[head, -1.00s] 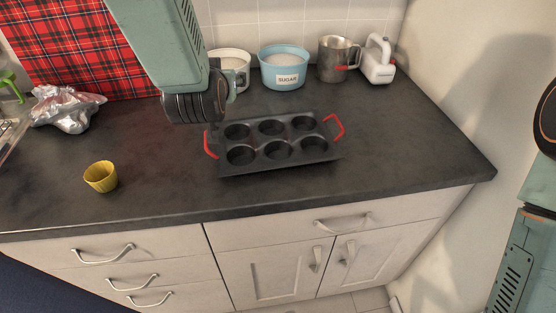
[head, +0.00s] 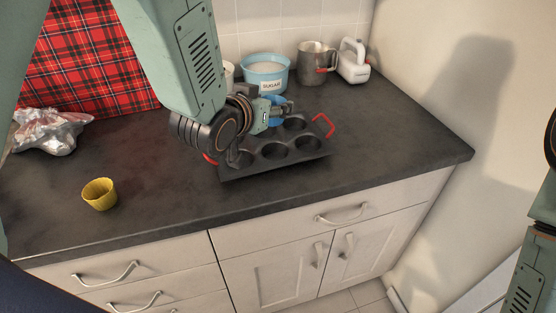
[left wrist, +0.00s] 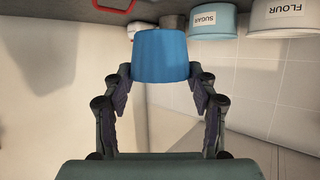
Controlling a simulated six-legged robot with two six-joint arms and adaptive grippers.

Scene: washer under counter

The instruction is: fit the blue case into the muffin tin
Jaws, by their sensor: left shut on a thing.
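My left gripper (head: 284,107) is shut on the blue case (head: 272,112), which is partly hidden by the gripper in the head view. In the left wrist view the blue case (left wrist: 161,54) sits between the two fingertips of my left gripper (left wrist: 161,80). The dark muffin tin (head: 285,166) with red handles lies on the counter, and the gripper and case show over its back left part. I cannot tell how high the case is above the tin. The tin's front and right cups look empty. My right gripper is not in view.
A yellow case (head: 100,194) stands on the counter at the left. Crumpled foil (head: 48,130) lies behind it. A sugar bowl (head: 264,74), a metal jug (head: 314,63) and a white mixer (head: 353,61) stand along the back. The front right counter is clear.

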